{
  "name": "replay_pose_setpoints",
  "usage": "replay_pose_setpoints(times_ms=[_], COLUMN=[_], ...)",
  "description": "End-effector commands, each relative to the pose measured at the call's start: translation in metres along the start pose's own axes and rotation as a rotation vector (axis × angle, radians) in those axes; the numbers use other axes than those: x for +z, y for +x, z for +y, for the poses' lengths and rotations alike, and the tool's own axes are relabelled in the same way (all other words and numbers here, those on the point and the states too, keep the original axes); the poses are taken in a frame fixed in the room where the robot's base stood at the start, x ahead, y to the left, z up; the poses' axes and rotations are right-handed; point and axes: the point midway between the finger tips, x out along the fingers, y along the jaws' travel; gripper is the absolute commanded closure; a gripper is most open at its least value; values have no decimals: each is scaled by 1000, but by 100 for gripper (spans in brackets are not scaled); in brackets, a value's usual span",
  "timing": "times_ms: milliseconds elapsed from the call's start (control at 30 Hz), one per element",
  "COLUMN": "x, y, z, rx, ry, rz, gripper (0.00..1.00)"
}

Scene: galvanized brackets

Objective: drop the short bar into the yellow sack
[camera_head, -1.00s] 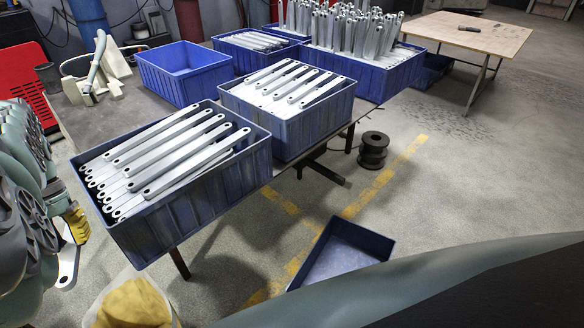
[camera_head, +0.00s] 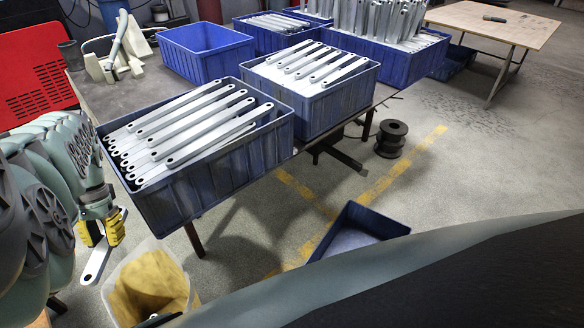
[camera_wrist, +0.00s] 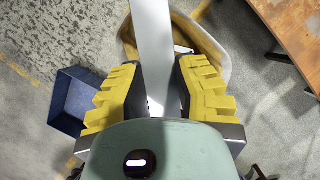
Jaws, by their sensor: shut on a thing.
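My gripper (camera_head: 103,231) has yellow finger pads and is shut on the short bar (camera_head: 97,264), a flat grey metal strip with a hole in its end. The bar hangs down from the pads at the left of the head view. In the wrist view, the bar (camera_wrist: 152,45) runs up between the pads of my gripper (camera_wrist: 158,82). The yellow sack (camera_head: 150,280) stands open on the floor, just right of and below the bar in the head view. In the wrist view the sack (camera_wrist: 185,32) lies beyond the fingertips, partly hidden by the bar; a small pale piece shows inside.
A blue bin of long bars (camera_head: 215,180) stands on the table edge above the sack, with another bar-filled bin (camera_head: 335,108) behind it. An empty blue bin (camera_head: 375,222) sits on the floor to the right. A black spool (camera_head: 391,140) stands farther back.

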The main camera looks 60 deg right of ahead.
Motion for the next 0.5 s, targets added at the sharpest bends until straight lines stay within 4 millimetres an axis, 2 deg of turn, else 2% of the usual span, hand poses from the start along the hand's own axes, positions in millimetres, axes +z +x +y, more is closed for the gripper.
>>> replay_pose_setpoints(times_ms=[500], x=[-6], y=[11], z=[12], rx=[-18], ry=[57], rz=[3], gripper=[100])
